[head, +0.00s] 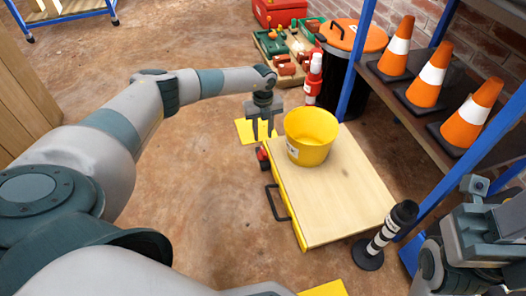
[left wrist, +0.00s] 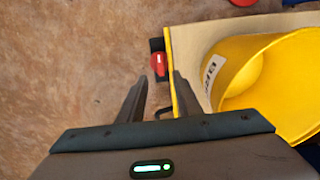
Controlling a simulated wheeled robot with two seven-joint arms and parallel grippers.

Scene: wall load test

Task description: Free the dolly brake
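The dolly (head: 345,195) is a flat wooden platform with a yellow edge, standing on the brown floor. A small red brake lever (head: 262,155) on a dark mount sits at its far left corner; it also shows in the left wrist view (left wrist: 158,64). A yellow bucket (head: 310,138) with a white label stands on the dolly's far end. My left gripper (head: 262,134) points down just above and beyond the brake, beside the bucket. Its fingers are apart and empty in the left wrist view (left wrist: 158,90). My right gripper (head: 485,235) is at the right edge, its fingertips unclear.
A black handle (head: 275,203) sticks out from the dolly's left side. A black-and-white post (head: 385,235) stands by its near right corner. A shelf with orange cones (head: 430,78) is at the right. Open floor (head: 200,200) lies to the left.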

